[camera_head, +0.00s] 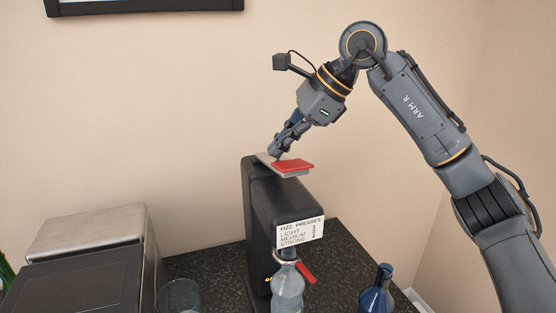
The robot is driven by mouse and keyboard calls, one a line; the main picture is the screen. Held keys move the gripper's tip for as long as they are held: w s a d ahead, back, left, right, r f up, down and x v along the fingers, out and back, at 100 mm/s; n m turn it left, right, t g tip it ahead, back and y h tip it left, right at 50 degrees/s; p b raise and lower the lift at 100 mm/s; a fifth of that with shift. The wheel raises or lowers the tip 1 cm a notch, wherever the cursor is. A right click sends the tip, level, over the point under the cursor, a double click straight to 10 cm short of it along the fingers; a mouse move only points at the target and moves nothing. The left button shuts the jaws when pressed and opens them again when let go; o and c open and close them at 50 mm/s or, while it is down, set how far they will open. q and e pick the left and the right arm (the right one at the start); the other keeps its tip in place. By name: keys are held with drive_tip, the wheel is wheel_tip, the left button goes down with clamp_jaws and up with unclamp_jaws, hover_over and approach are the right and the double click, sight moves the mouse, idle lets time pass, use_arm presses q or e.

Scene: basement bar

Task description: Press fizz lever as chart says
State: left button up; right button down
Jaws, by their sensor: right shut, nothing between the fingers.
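The black fizz machine (262,212) stands on the dark counter. On its top is a fizz lever (294,166) with a red pad. My right gripper (278,154) is shut and empty, pointing down at the rear left edge of the red pad. I cannot tell whether its fingertips touch the pad. The white chart (300,234) on the machine's front reads "FIZZ: PRESSES" with lines for light, medium and strong; its numbers are too small to read surely. A clear bottle (287,290) is under the machine's spout, with a red tag (306,272) beside its neck. My left gripper is out of view.
A metal-topped box (88,232) stands on the left, with a glass (180,296) to its right. A blue bottle (377,292) stands right of the machine. Some counter (338,240) is bare behind it. The wall is close behind.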

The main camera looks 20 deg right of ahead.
drive_tip(key=shift+s+f+b, duration=0.2)
drive_tip(key=shift+f+b, duration=0.4)
drive_tip(key=shift+f, duration=0.15)
idle(0.4)
idle(0.3)
drive_tip(key=shift+w+r+p, duration=0.2)
drive_tip(key=shift+r+p, duration=0.5)
drive_tip(key=shift+p, duration=0.05)
drive_tip(key=shift+w+r+p, duration=0.2)
drive_tip(key=shift+r+p, duration=0.5)
drive_tip(key=shift+r, duration=0.1)
drive_tip(key=r+p, duration=0.2)
drive_tip(key=w+r+p, duration=0.1)
drive_tip(key=r+p, duration=0.1)
drive_tip(key=p, duration=0.1)
drive_tip(key=shift+r, duration=0.4)
drive_tip(key=shift+w+f, duration=0.1)
idle(0.9)
